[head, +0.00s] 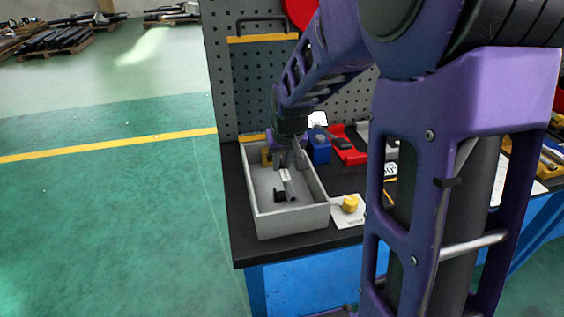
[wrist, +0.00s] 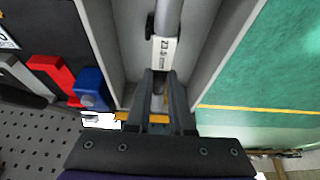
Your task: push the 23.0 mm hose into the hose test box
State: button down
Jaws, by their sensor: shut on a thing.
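A grey open-topped box (head: 290,222) stands at the left end of the dark bench. The hose (wrist: 168,15), a grey tube with a white label reading 23.0 mm, is inside the box walls; it also shows in the head view (head: 290,188). A small black part sits beside the hose. My gripper (wrist: 160,78) reaches down into the box and is shut on the hose near its labelled end. The fingers hide part of the hose. Whether the hose touches the box floor or any fitting, I cannot tell.
A yellow-brown part (head: 266,157) is at the back of the box. A white card with a yellow knob (head: 350,204) lies right of it. A blue object (head: 319,147) and a red tray (head: 349,153) stand behind, by the pegboard (head: 228,75). Green floor lies left.

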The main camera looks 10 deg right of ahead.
jog(key=shift+f+b, duration=2.1)
jog(key=shift+f, duration=0.65)
jog(key=shift+w, duration=0.45)
jog(key=shift+w, duration=1.1)
jog(key=shift+w, duration=0.15)
jog(key=shift+w+p, duration=0.3)
jog(key=shift+w, duration=0.4)
jog(key=c, duration=0.7)
grip_release()
